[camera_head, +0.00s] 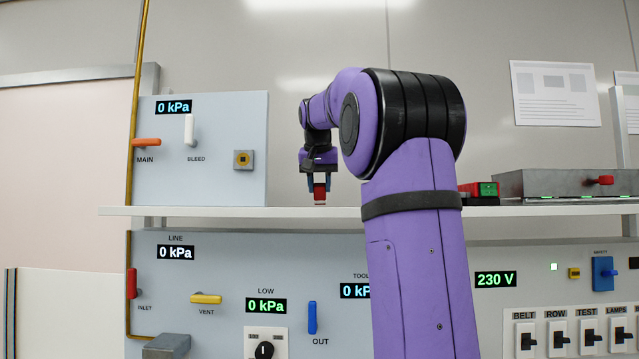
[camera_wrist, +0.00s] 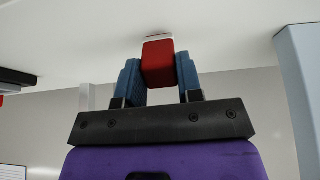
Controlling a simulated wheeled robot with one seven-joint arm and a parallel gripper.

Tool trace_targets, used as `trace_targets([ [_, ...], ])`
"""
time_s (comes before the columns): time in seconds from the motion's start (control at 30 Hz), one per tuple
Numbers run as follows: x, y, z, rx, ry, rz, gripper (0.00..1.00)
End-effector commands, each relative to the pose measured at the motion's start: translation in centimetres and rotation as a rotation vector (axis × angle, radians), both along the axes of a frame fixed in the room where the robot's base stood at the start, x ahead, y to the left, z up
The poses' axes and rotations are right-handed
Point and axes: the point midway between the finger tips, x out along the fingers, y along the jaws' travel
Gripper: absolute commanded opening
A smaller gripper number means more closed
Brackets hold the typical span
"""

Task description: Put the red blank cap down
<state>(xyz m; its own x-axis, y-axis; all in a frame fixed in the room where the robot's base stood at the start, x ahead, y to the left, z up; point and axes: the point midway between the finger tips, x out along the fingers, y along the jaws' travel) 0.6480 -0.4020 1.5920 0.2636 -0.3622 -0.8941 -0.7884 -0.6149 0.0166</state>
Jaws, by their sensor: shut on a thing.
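The red blank cap (camera_head: 320,191) is a small red block between the blue fingers of my gripper (camera_head: 319,184). In the head view it is just above or at the white shelf (camera_head: 230,211); I cannot tell whether it touches. In the wrist view the red cap (camera_wrist: 158,62) sits between the two blue fingers of my gripper (camera_wrist: 159,80), with a thin pale edge at its far end close to the white shelf surface (camera_wrist: 80,40). My gripper is shut on the cap and points down.
A panel (camera_head: 240,120) with MAIN and BLEED levers stands to the left on the shelf. A red and black device with a green display (camera_head: 485,190) and a grey box (camera_head: 560,182) stand to the right. The shelf around the cap looks clear.

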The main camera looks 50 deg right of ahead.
Motion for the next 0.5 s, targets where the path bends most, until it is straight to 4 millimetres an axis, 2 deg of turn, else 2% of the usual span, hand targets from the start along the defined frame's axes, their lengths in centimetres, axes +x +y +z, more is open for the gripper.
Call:
trace_targets([
  [0.27,0.01,0.01,-0.47,-0.001,-0.001,0.000,0.05],
  [0.3,0.01,0.01,-0.47,-0.001,-0.001,0.000,0.43],
  [0.37,0.01,0.01,-0.47,-0.001,-0.001,0.000,0.56],
  [0.5,0.02,0.00,-0.47,0.000,0.000,0.000,0.59],
])
